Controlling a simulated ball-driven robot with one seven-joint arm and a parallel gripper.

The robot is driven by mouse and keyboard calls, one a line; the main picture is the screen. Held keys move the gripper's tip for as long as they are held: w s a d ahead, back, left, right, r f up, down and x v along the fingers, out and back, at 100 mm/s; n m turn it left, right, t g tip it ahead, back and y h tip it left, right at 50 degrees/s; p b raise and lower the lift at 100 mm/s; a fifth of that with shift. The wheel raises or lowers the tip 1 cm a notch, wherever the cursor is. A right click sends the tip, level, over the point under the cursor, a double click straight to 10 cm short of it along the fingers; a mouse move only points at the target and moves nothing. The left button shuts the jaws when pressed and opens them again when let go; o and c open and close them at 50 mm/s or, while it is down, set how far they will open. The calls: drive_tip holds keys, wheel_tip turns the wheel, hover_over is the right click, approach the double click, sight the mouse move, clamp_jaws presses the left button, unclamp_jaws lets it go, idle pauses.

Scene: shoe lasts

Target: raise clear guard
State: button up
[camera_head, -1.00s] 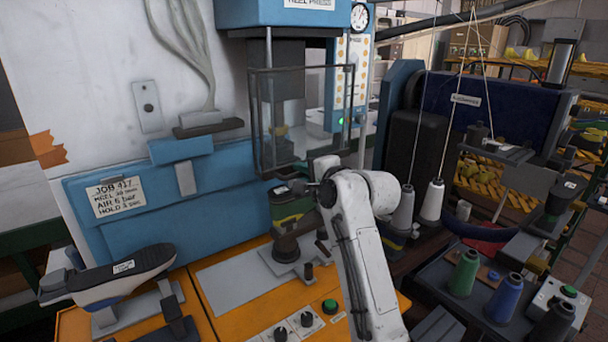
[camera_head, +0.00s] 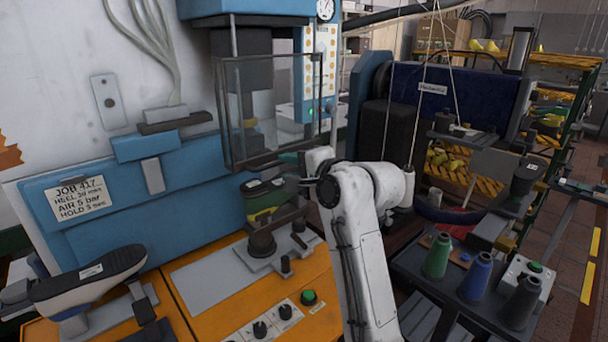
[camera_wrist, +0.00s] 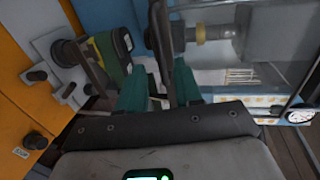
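The clear guard (camera_head: 268,108) is a see-through panel in a dark frame on the front of the blue heel press (camera_head: 245,8). It hangs low, its bottom bar just above the shoe on its last (camera_head: 265,200). My gripper (camera_head: 290,158) is at the right part of that bottom bar, partly hidden behind my white arm. In the wrist view, the teal fingers of my gripper (camera_wrist: 160,88) stand apart with a dark bar (camera_wrist: 160,40) of the guard between them. A gap shows beside the bar. The clear panel (camera_wrist: 265,60) fills the right of that view.
A second shoe (camera_head: 90,280) rests at the left of the orange bench (camera_head: 220,325). Knobs and a green button (camera_head: 308,297) are on the bench front. Thread cones (camera_head: 478,275) stand on a dark table at right. A gauge (camera_head: 325,10) is on the press.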

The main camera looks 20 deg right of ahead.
drive_tip(key=shift+b+v, duration=0.3)
drive_tip(key=shift+v, duration=1.95)
drive_tip(key=s+d+f+n+g+h, duration=0.1)
drive_tip(key=s+f+n+g, duration=0.1)
drive_tip(key=s+f, duration=0.6)
drive_tip(key=s+d+f+n+g+h, duration=0.1)
drive_tip(key=s+f+n+g, duration=0.25)
drive_tip(key=f, duration=0.85)
drive_tip(key=s+f+n+g+h, duration=0.1)
drive_tip(key=s+f+n+g, duration=0.1)
drive_tip(key=s+f, duration=0.6)
drive_tip(key=s+f+n+g, duration=0.2)
drive_tip(key=s+f, duration=0.2)
drive_tip(key=s, duration=0.4)
drive_tip(key=s+d+f+n+g+h, duration=0.1)
drive_tip(key=s+f, duration=0.3)
drive_tip(key=s, duration=0.4)
drive_tip(key=s+d+f+n+g+h, duration=0.1)
drive_tip(key=s+f+n+g, duration=0.2)
drive_tip(key=s, duration=0.6)
drive_tip(key=shift+d+f, duration=0.25)
drive_tip(key=shift+f, duration=0.65)
